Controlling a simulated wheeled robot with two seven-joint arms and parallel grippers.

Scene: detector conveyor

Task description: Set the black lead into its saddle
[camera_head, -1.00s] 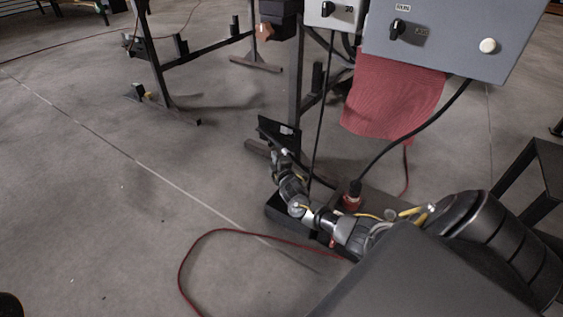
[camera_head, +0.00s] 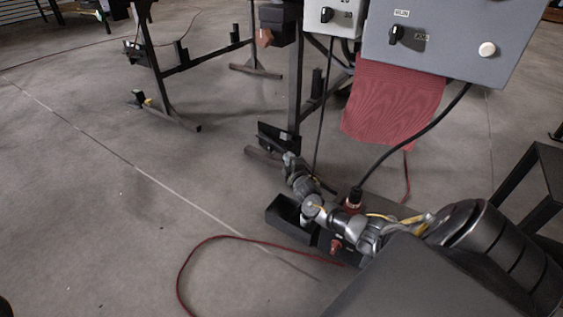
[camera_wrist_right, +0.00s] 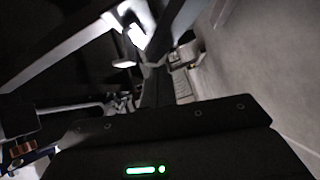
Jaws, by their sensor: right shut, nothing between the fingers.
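A thin black lead (camera_head: 322,115) hangs nearly straight from the small light box toward the floor. A thicker black cable (camera_head: 430,128) curves from the grey cabinet to a red-based plug on the floor unit. I cannot tell for certain which part is the saddle; a dark angled plate (camera_head: 288,133) shows low by the stand's post. My right gripper (camera_head: 270,143) is at the end of my arm, low by that plate and left of the thin lead. It is shut and empty; its fingertips are small and dark. My left gripper is out of view.
The grey cabinet (camera_head: 455,40) and a red cloth (camera_head: 390,105) hang above my right arm. An open black trough (camera_head: 283,218) lies beneath the arm. A red cable (camera_head: 190,255) loops on the floor. A black frame (camera_head: 535,190) stands right.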

